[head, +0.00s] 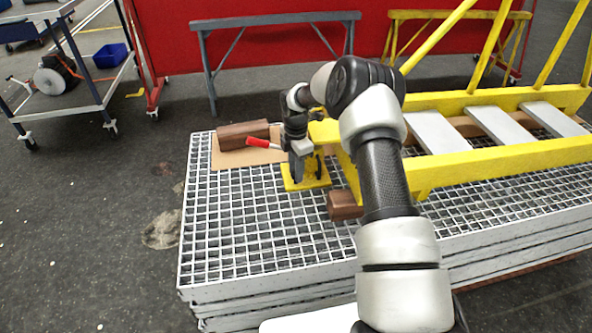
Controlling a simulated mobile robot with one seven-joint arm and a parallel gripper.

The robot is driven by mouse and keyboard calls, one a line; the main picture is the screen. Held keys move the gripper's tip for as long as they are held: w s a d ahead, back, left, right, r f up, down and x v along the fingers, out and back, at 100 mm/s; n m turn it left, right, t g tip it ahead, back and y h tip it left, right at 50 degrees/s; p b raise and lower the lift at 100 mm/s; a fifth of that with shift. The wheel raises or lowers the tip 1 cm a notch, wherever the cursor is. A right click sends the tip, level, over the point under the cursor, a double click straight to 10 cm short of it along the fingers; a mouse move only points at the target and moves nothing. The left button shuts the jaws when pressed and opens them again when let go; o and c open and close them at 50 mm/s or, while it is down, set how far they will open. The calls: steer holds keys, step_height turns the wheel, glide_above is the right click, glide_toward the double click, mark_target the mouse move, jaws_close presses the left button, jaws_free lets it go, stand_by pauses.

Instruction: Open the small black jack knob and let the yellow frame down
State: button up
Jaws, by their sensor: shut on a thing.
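The yellow frame (490,161) lies across the right of the grating, its near end raised beside the jack. The yellow jack (312,181) stands on the grating under that end, partly hidden by my gripper. A red-handled lever (262,143) sticks out to the left from behind my gripper. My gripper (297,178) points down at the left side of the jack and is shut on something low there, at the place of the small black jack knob. The knob itself is hidden by the fingers.
Wooden blocks lie on the grating (225,235): one (243,134) at the back left and one (344,205) beside the frame's end. A grey trestle (210,75) and a yellow trestle (393,40) stand behind. A cart (80,95) is far left.

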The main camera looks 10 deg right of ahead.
steer(key=o, duration=1.1)
steer(key=shift+c, duration=0.2)
step_height(320, 180, up, 17)
steer(key=p, duration=0.3)
steer(key=shift+r, duration=0.2)
